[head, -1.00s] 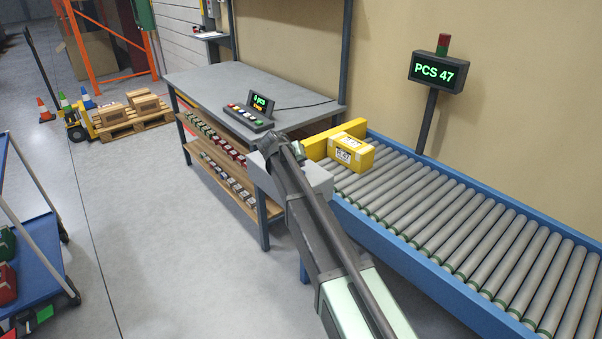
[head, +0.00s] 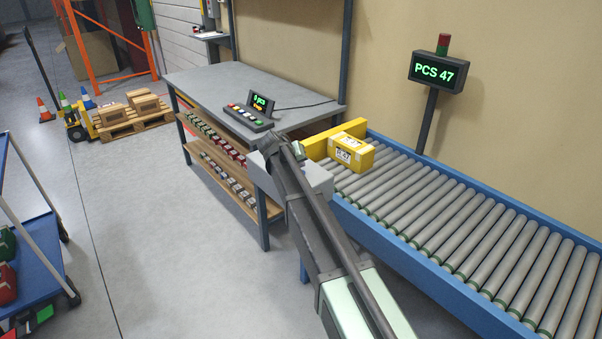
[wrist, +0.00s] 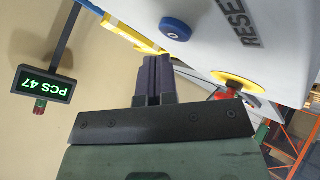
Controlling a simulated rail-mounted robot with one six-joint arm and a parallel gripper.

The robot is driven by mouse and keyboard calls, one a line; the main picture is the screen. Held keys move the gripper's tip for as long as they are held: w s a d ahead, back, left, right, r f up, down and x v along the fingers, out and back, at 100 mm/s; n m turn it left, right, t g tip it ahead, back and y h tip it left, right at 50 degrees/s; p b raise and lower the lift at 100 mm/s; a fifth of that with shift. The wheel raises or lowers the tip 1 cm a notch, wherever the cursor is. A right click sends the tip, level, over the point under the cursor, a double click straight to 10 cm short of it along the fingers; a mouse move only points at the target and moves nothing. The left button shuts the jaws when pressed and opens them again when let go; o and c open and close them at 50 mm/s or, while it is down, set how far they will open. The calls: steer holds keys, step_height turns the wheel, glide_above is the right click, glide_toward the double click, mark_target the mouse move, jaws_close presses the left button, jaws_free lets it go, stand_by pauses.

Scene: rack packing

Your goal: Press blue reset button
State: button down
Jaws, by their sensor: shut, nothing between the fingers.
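The blue button (wrist: 175,29) is a round knob on a pale panel (wrist: 205,48) in the wrist view, beside dark lettering that reads RESET, cut off by the frame edge. My gripper (wrist: 153,60) is shut and empty. Its dark fingertips show just below and left of the blue button, with a visible gap in the picture; the depth between them is hard to tell. A red button on a yellow round base (wrist: 235,80) sits on the same panel to the right. In the head view my arm hides the fingertips, and I cannot make out the blue button.
A grey workbench (head: 215,90) carries a console (head: 248,118) with coloured buttons and a small display. A yellow box (head: 351,152) sits on the roller conveyor (head: 450,225). A PCS 47 sign (head: 438,72) stands behind it.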

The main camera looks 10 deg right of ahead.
steer(key=shift+f+b, duration=0.3)
steer(key=shift+f, duration=0.1)
steer(key=shift+f+b, duration=0.4)
stand_by(0.4)
steer(key=shift+r, duration=0.15)
steer(key=shift+r+p, duration=0.7)
steer(key=shift+p, duration=0.1)
step_height(320, 180, up, 5)
steer(key=p, duration=0.5)
stand_by(0.4)
